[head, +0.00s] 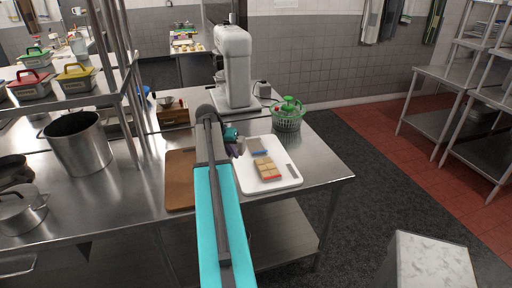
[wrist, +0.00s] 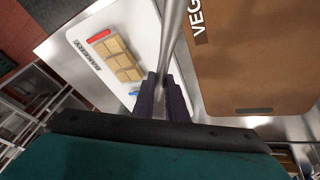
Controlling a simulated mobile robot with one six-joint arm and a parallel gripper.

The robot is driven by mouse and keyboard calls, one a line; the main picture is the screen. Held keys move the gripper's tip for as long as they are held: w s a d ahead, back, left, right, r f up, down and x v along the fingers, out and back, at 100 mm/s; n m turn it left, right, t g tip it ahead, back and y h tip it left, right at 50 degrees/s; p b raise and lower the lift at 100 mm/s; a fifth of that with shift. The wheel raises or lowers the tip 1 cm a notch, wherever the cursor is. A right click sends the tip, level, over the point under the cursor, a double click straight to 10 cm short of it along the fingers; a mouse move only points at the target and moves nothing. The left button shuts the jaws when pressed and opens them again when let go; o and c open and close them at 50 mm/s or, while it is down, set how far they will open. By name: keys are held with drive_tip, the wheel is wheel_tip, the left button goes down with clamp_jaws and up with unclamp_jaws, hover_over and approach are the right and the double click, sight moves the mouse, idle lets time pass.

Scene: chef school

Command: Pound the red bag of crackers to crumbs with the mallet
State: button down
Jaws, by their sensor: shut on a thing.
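The red bag of crackers (head: 267,168) lies flat on the white board, its squares looking whole; it also shows in the wrist view (wrist: 119,58). My gripper (head: 234,143) is above the board's left side, to the left of the bag and apart from it. In the wrist view its dark fingers (wrist: 163,100) are shut on a grey metal rod, seemingly the mallet's handle (wrist: 172,38). The rod runs up out of the picture between the two boards. The mallet's head is not visible, and my arm hides the mallet in the head view.
A blue-edged bag (head: 257,148) lies just behind the red one on the white board (head: 287,184). A brown board (head: 179,181) is to the left. A green-lidded spinner (head: 287,115) and a mixer (head: 236,70) stand behind. A large pot (head: 80,146) stands left.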

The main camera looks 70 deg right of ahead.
drive_tip(key=m, duration=0.2)
hover_over(260, 168)
drive_tip(key=w+a, duration=0.1)
drive_tip(key=a, duration=0.1)
drive_tip(key=shift+w+d+r+g+p, duration=0.15)
drive_tip(key=shift+r+g+p, duration=0.15)
drive_tip(key=shift+g+p, duration=0.15)
drive_tip(key=shift+f, duration=0.2)
drive_tip(key=shift+f+b, duration=0.55)
drive_tip(key=shift+f, duration=0.55)
drive_tip(key=shift+f+b, duration=1.05)
drive_tip(key=shift+f, duration=0.7)
drive_tip(key=shift+f, duration=0.1)
